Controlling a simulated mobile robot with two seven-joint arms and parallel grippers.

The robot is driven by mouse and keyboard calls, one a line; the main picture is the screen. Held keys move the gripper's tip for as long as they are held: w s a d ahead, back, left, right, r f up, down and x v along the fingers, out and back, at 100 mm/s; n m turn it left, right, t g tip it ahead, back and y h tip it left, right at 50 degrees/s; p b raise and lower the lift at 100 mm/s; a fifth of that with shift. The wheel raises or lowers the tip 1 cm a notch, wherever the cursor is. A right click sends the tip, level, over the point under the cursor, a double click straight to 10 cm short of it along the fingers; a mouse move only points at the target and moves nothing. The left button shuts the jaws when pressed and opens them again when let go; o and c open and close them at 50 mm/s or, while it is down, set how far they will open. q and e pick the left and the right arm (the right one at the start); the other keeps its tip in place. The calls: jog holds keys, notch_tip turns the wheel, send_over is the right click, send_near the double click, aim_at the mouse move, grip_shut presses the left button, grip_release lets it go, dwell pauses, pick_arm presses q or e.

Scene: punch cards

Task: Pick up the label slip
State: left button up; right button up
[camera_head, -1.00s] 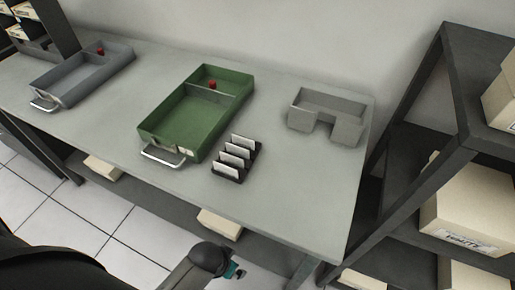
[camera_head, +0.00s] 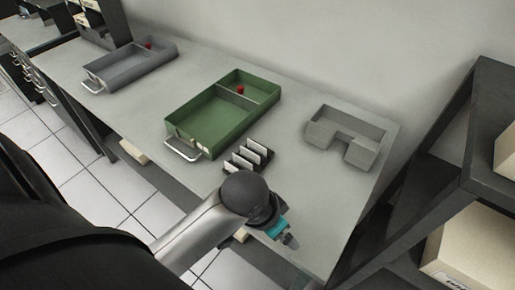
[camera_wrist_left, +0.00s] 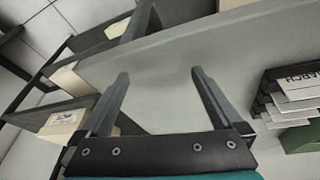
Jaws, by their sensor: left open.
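Several white label slips (camera_head: 248,154) stand in a small black rack (camera_head: 268,160) on the table, just right of the green tray. My left gripper (camera_head: 291,242) is near the table's front edge, in front and to the right of the rack. In the left wrist view its two fingers (camera_wrist_left: 159,74) are spread and empty, apart from the slips. My right gripper is not in view.
The green tray (camera_head: 183,128) has a handle and a small red thing (camera_head: 240,89) in its back compartment. A grey tray (camera_head: 130,67) stands farther left. A grey notched holder (camera_head: 345,135) stands back right. A dark shelf (camera_head: 490,105) with boxes borders the right. The table's right front is clear.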

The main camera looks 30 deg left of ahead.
pick_arm(q)
jog(key=shift+m+g, duration=0.5)
jog(key=shift+m, duration=0.1)
jog(key=w, duration=0.3)
jog(key=w+r, duration=0.1)
jog(key=w, duration=0.2)
jog(key=shift+d+r, duration=0.15)
jog(key=shift+d, duration=0.05)
jog(key=shift+g+y, duration=0.5)
jog(key=w+a, duration=0.1)
jog(key=w+a+r, duration=0.1)
jog(key=w, duration=0.1)
jog(key=w+a+r, duration=0.1)
jog(key=shift+w+a+r, duration=0.25)
jog(key=shift+w, duration=0.1)
jog(key=w+a+r+n+y, duration=0.1)
jog(key=w+a+r+n, duration=0.1)
jog(key=w+a+r, duration=0.3)
notch_tip(320, 180, up, 8)
jog(key=f+n+g, duration=0.1)
jog(key=n, duration=0.1)
send_over(257, 149)
notch_tip(257, 149, down, 14)
jog(key=b, duration=0.3)
jog(key=shift+w+f, duration=0.1)
jog(key=shift+f, duration=0.15)
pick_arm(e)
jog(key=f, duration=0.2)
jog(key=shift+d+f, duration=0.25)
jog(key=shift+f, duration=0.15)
